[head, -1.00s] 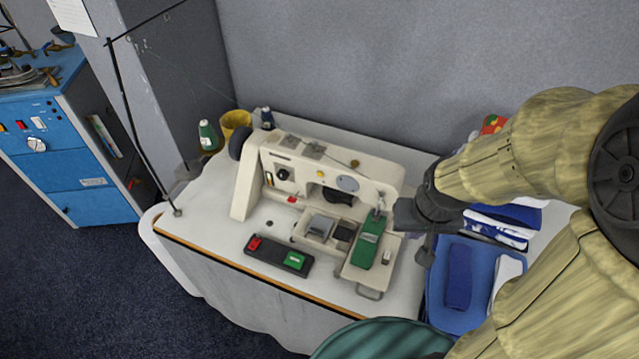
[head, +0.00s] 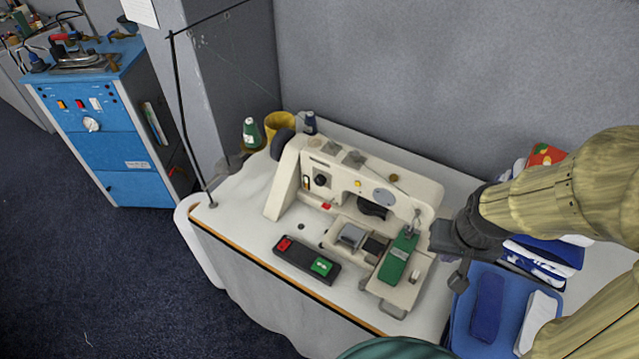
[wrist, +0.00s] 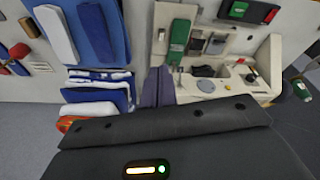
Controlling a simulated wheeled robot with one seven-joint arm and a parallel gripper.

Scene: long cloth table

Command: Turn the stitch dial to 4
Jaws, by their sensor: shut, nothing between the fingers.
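The cream sewing machine (head: 345,172) stands on the table, left of my gripper. A small black knob (head: 320,180), which looks like the stitch dial, is on the front of its left part. Its numbers are too small to read. In the wrist view the machine (wrist: 275,60) is at the right, with a dark knob (wrist: 250,77) on it. My gripper (head: 440,236) is beside the machine's right end, well away from the knob. Its fingers (wrist: 158,82) are shut and empty in the wrist view.
A green piece (head: 398,256) lies on the machine's right bed. A switch box (head: 306,260) with red and green buttons is in front. A blue tray (head: 462,325) and folded cloths (head: 545,258) are to the right. Thread spools (head: 250,132) and a yellow cup (head: 280,124) stand behind left.

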